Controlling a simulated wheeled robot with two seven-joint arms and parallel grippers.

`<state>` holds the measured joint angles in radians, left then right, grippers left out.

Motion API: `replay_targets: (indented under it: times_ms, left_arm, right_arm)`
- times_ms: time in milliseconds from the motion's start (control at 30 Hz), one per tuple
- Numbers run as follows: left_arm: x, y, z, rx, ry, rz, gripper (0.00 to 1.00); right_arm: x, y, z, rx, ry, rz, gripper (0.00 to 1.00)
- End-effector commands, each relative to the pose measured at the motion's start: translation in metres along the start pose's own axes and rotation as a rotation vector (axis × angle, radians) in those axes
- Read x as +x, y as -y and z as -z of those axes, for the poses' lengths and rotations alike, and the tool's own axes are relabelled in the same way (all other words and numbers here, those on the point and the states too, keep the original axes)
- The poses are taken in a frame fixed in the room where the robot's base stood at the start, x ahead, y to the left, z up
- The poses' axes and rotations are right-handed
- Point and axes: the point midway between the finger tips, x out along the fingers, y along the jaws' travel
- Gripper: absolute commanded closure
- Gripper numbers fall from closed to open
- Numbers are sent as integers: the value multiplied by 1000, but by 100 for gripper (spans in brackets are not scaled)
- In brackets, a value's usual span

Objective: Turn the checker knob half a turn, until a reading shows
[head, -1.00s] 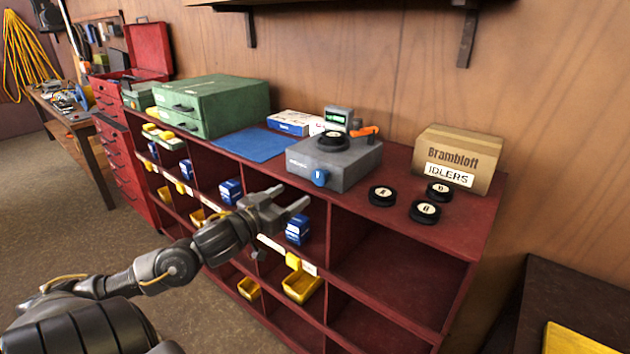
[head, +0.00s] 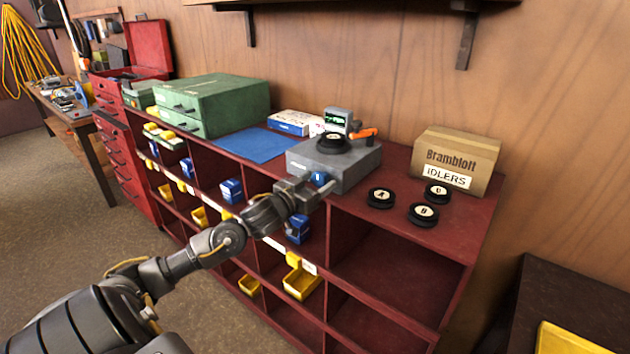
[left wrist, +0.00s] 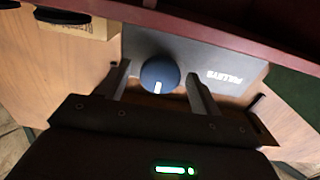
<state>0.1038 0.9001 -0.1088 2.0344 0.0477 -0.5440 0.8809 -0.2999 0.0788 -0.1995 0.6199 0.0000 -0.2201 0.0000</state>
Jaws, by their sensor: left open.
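The grey checker (head: 350,172) stands on the red shelf unit's top. Its blue round knob (head: 319,178) is on the front face; in the left wrist view the knob (left wrist: 160,74) shows a white mark at its lower edge. My left gripper (head: 317,186) is open at the front of the checker, with one finger on each side of the knob. In the left wrist view a gap shows between the knob and each finger. The checker's small screen (head: 336,120) shows green marks, too small to read. A black pulley (head: 333,143) sits on the checker's top. My right gripper is out of view.
Loose black pulleys marked A (head: 381,197), B (head: 424,214) and C (head: 438,194) lie right of the checker. A cardboard box (head: 456,155) stands behind them. A blue mat (head: 256,145) and green drawer case (head: 222,103) are on the left.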

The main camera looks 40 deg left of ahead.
Motion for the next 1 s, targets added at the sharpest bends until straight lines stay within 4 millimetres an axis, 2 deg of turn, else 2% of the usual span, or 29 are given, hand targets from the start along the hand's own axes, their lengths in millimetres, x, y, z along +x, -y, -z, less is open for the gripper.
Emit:
replay_targets:
  times_ms: [267,600,1000]
  left_arm:
    - [1,0,0,0,1,0,37]
    - [1,0,0,0,0,0,79]
    - [0,0,0,94,0,1,79]
  right_arm:
    - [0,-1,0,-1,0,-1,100]
    - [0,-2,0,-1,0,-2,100]
    - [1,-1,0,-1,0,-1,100]
